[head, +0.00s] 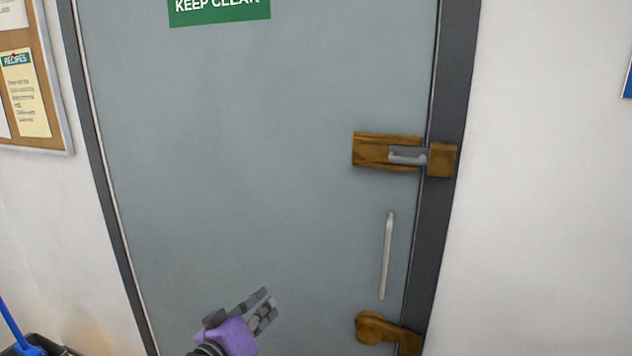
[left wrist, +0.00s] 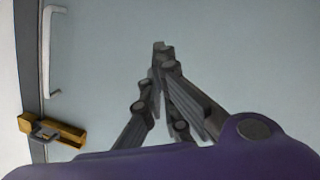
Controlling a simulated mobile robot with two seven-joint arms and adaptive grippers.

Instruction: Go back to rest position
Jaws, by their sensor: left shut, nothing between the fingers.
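My left gripper (head: 268,302) is low in the head view, in front of the grey door and left of its handle. Its fingers are shut with nothing between them. In the left wrist view the same gripper (left wrist: 160,47) shows its fingertips together against the plain door surface. It is apart from the latch and handle. My right gripper is in neither view.
A grey door (head: 250,150) with a dark frame fills the middle. It has a brass slide latch (head: 372,151), a white vertical handle (head: 387,258) and a lower brass latch (head: 375,328). A corkboard (head: 45,85) hangs at left. A blue stick (head: 12,325) stands at lower left.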

